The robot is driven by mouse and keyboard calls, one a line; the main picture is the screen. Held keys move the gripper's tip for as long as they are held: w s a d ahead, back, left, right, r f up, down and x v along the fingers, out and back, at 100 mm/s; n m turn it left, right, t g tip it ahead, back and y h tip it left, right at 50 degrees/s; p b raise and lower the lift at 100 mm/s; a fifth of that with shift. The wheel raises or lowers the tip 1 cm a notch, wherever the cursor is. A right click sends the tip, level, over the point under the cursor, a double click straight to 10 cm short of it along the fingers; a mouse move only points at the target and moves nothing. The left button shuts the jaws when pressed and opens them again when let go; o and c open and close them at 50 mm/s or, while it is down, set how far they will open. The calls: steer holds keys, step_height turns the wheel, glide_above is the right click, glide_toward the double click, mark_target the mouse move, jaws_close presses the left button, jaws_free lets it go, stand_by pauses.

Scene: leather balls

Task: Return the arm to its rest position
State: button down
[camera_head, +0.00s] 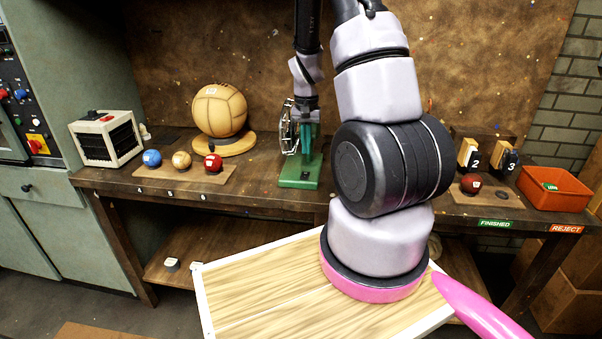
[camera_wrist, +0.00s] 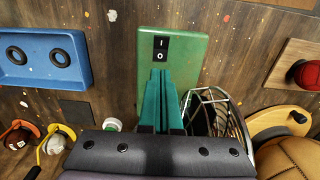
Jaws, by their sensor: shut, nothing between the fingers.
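My gripper (camera_head: 308,132) hangs pointing down over the green machine base (camera_head: 299,182) on the workbench. In the wrist view its teal fingers (camera_wrist: 160,76) are closed together and hold nothing. They point at the green plate (camera_wrist: 194,47), which carries a black I/O switch (camera_wrist: 160,48); whether they touch it I cannot tell. A wire cage (camera_wrist: 213,113) stands right beside the fingers, and it also shows in the head view (camera_head: 289,128). My arm reaches forward across the bench, with its large links filling the middle of the head view.
A large leather ball (camera_head: 219,110) stands left of the gripper. Blue (camera_head: 152,158), tan (camera_head: 181,160) and red (camera_head: 213,163) balls sit on a board farther left. At right are another red ball (camera_head: 471,183) and an orange bin (camera_head: 554,188). A blue two-hole tray (camera_wrist: 42,58) lies nearby.

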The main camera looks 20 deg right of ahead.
steer(key=s+a+r+n+t+y, duration=0.1)
steer(key=s+a+r+t, duration=0.15)
steer(key=r, duration=0.75)
steer(key=s+a+r+t, duration=0.15)
steer(key=a+r, duration=0.25)
steer(key=r, duration=0.5)
steer(key=s+a+r+t, duration=0.1)
steer(key=s+a+r, duration=0.2)
steer(key=s+r, duration=0.4)
steer(key=s+a+r+n+t+y, duration=0.1)
steer(key=s+a+r+t, duration=0.1)
steer(key=s+a+r, duration=0.2)
steer(key=s+r, duration=0.2)
steer(key=s, duration=0.2)
steer(key=shift+s+r+n, duration=0.3)
steer(key=shift+s+r, duration=0.05)
steer(key=shift+r, duration=0.05)
